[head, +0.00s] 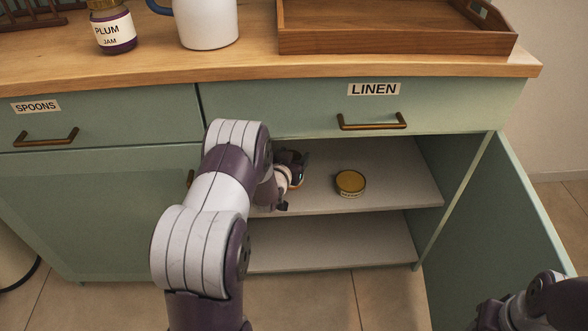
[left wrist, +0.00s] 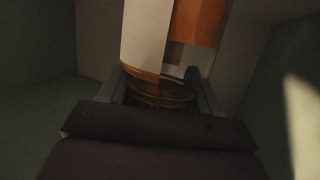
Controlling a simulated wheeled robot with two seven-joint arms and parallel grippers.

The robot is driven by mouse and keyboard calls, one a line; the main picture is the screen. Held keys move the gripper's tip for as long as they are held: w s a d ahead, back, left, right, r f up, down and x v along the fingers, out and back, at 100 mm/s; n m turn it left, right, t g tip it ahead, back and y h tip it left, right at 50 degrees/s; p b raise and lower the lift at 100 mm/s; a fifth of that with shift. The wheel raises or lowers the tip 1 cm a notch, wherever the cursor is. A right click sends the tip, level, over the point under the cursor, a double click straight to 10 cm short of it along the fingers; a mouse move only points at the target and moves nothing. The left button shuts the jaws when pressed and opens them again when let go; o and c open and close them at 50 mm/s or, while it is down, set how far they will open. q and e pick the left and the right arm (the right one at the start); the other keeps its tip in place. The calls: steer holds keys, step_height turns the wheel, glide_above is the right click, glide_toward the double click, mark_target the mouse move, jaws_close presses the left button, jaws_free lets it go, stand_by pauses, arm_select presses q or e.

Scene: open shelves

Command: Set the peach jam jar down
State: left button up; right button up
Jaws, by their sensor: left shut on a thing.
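The peach jam jar (left wrist: 204,22) fills the top of the left wrist view, orange with a white label. Its lid (left wrist: 160,92) sits between the fingers of my left gripper (left wrist: 160,86), which is shut on it. In the head view my left gripper (head: 292,170) is inside the open cupboard, above the upper shelf (head: 400,184). My own arm hides most of the jar there, and I cannot tell whether it touches the shelf. Part of my right arm shows at the lower right; I cannot make out its fingers.
A low tin with a yellow lid (head: 350,182) stands on the upper shelf, right of my left gripper. The open cupboard door (head: 500,215) bounds the right side. The LINEN drawer (head: 300,106) is just above. A plum jam jar (head: 112,30), white mug (head: 207,22) and wooden tray (head: 390,42) are on the counter.

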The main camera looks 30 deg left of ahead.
arm_select(q)
step_height(320, 180, down, 3)
steer(key=shift+f+b, duration=0.1)
steer(key=shift+b, duration=0.55)
steer(key=o, duration=1.7)
arm_select(e)
steer(key=shift+f, duration=0.85)
arm_select(q)
steer(key=shift+s+d+r+p, duration=0.1)
steer(key=shift+s+r+p, duration=0.15)
steer(key=shift+p, duration=0.1)
steer(key=s+d+r+g+p, duration=0.1)
steer(key=s+d+r+g, duration=0.3)
steer(key=s, duration=0.5)
steer(key=s+d+r+m+g+h+p, duration=0.1)
steer(key=s+d+r+g, duration=0.3)
steer(key=s, duration=0.6)
steer(key=s+d+r+m+g+h+p, duration=0.1)
steer(key=s+d+r+g+p, duration=0.2)
steer(key=s+d, duration=0.5)
steer(key=shift+s+r+g, duration=0.6)
steer(key=shift+s+g, duration=0.25)
steer(key=shift+g, duration=0.15)
arm_select(e)
step_height(320, 180, up, 6)
steer(key=shift+f, duration=0.25)
